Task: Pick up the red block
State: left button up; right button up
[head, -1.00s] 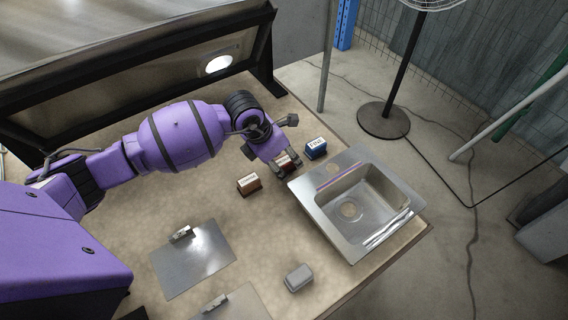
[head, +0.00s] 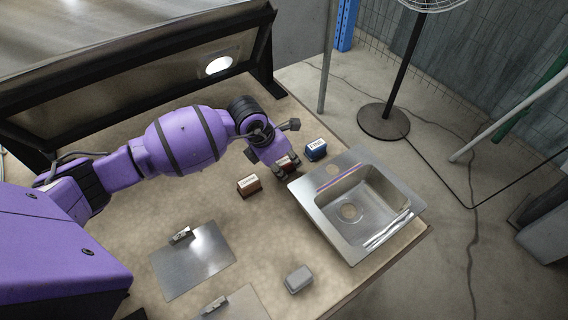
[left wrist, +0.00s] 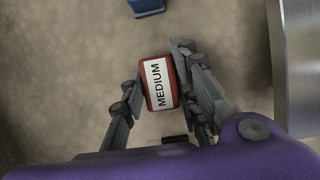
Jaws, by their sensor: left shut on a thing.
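The red block (left wrist: 159,83) has a white label reading MEDIUM and sits between the two fingers of my left gripper (left wrist: 158,84) in the left wrist view. In the head view only a bit of the red block (head: 285,162) shows at the tip of my left gripper (head: 284,168), left of the sink. The left gripper is shut on the block. Whether the block touches the table or is lifted is hard to tell. My right gripper is not in view.
A blue block (head: 316,149) stands just beyond the gripper, and a brown block (head: 249,185) lies nearer. The metal sink (head: 320,206) is close on the right. A grey block (head: 298,278) and metal plates (head: 196,270) lie nearer. Bare table surrounds the blocks.

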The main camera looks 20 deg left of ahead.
aim_at(287, 159)
pick_arm(q)
jog(key=shift+w+r, duration=0.1)
jog(key=shift+r, duration=0.35)
notch_tip(287, 159, up, 2)
jog(key=shift+r, duration=0.15)
jog(key=s+d+r, duration=0.2)
jog(key=s+r, duration=0.8)
jog(key=s, duration=0.4)
jog(key=shift+d, duration=0.35)
